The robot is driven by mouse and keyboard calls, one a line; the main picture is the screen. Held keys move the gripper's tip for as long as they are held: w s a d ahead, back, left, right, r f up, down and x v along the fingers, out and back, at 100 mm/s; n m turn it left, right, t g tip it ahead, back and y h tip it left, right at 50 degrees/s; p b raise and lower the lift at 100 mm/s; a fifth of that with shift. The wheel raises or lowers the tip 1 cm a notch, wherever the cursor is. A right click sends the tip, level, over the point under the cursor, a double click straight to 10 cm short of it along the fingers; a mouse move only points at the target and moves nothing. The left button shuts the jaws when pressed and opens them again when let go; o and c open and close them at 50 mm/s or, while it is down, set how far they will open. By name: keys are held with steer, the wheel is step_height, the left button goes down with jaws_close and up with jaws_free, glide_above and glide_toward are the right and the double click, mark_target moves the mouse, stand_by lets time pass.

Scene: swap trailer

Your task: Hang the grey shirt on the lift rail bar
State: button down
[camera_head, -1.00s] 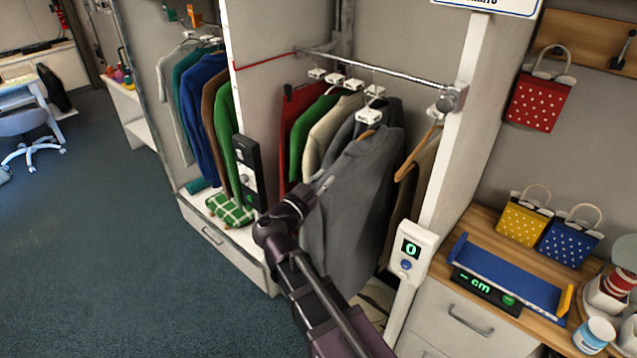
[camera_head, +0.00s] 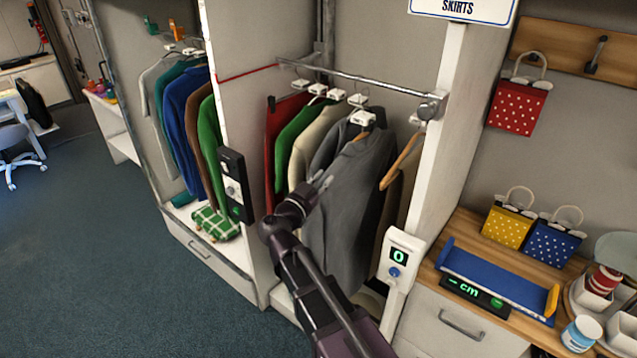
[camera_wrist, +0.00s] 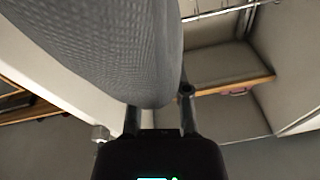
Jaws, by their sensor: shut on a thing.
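The grey shirt (camera_head: 350,205) hangs from a hanger with a white head (camera_head: 362,118) in the open wardrobe bay. My gripper (camera_head: 322,184) is at the shirt's left side in the head view, below the hanger head. In the wrist view my gripper (camera_wrist: 160,115) is shut on the shirt, whose grey cloth (camera_wrist: 110,45) fills the upper left and hides much of the view. The lift rail bar (camera_head: 375,80) runs across the bay above the shirt. The hanger head is below the bar; whether its hook touches the bar cannot be told.
Several garments, including a red one (camera_head: 282,150) and a cream one (camera_head: 313,145), hang behind and left of the shirt. An empty wooden hanger (camera_head: 402,160) hangs at the right, near the white post (camera_head: 445,150). A white control box (camera_head: 400,258) stands in front of the post.

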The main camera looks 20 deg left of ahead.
mark_target(354, 157)
steer(key=shift+d+f+x, duration=0.15)
steer(key=shift+f+x, duration=0.2)
steer(key=shift+x, duration=1.95)
steer(key=shift+d+f+x, duration=0.1)
steer(key=shift+f+x, duration=0.2)
steer(key=shift+x, duration=2)
steer(key=shift+d+f+x, duration=0.15)
steer(key=shift+f+x, duration=0.2)
steer(key=shift+x, duration=1.95)
steer(key=shift+w+d+f+b, duration=0.1)
steer(key=shift+w+f+b, duration=0.15)
steer(key=shift+f+b, duration=0.3)
steer(key=shift+w+d+f+b, duration=0.1)
steer(key=shift+w+f+b, duration=0.2)
steer(key=shift+f+b, duration=0.2)
steer(key=c, duration=0.5)
jaws_free()
steer(key=shift+r, duration=0.2)
steer(key=shift+s+a+r+p, duration=0.1)
steer(key=shift+s+r+p, duration=0.25)
steer(key=shift+r+p, duration=0.45)
steer(key=r+v, duration=0.2)
steer(key=v, duration=1.2)
steer(key=a+r+v, duration=0.1)
steer(key=r+v, duration=0.1)
steer(key=v, duration=1.3)
steer(key=shift+a+r, duration=0.2)
steer(key=shift+a, duration=0.15)
